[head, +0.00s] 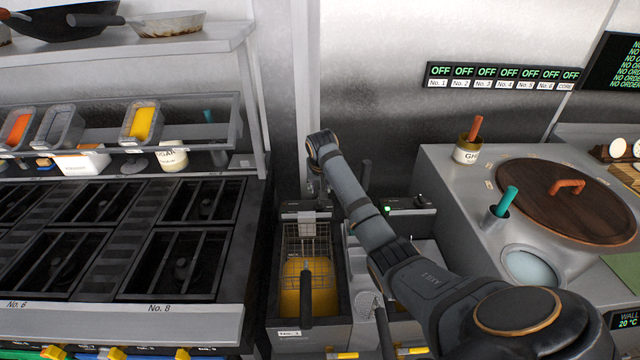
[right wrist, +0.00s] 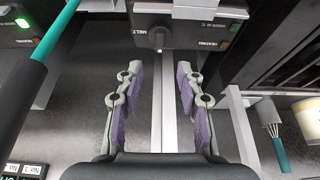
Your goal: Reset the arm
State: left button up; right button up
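My right arm comes in from the lower right of the head view and reaches over the fryers. Its gripper in the right wrist view (right wrist: 158,75) is open and empty, with purple pads on both fingers and a clear gap between them. Beyond the fingertips is a dark control box (right wrist: 190,22) with a knob, marked MELT and HEATING. In the head view the wrist end is above the back of the fryers, and the fingers are hard to make out. My left arm and gripper are not in view.
A fryer (head: 275,305) with orange oil and a wire basket (head: 306,245) stands below the arm. The stove (head: 120,255) is left. The tandoor's round wooden lid (head: 545,205) is right. A teal-handled whisk (right wrist: 277,140) is right in the right wrist view.

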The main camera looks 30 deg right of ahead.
jog(key=shift+v, duration=1.25)
